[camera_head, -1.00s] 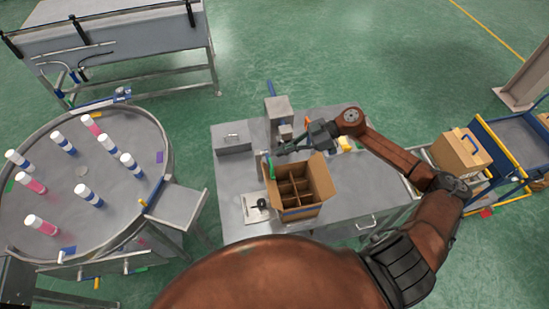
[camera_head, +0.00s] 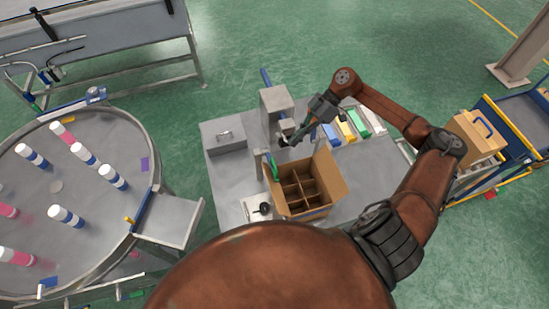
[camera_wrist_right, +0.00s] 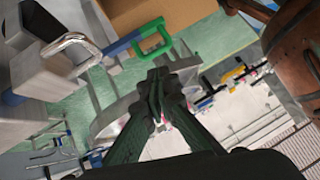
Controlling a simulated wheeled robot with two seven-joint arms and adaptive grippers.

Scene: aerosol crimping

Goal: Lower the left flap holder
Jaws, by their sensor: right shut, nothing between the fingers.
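The open cardboard box (camera_head: 318,211) with dividers stands on the grey workbench. A green handle (camera_head: 273,170), which appears to be the left flap holder's, stands at the box's far left corner. In the right wrist view a green loop handle (camera_wrist_right: 152,37) on a blue part lies just beyond my fingertips. My right gripper (camera_head: 284,142) is shut and empty, above and beyond the green handle in the head view. It looks apart from the handle. The closed fingertips also show in the wrist view (camera_wrist_right: 158,82). My left gripper is not in view.
A grey press-like column (camera_head: 277,101) stands just behind my right gripper. A round table (camera_head: 105,205) with several bottles is at the left.

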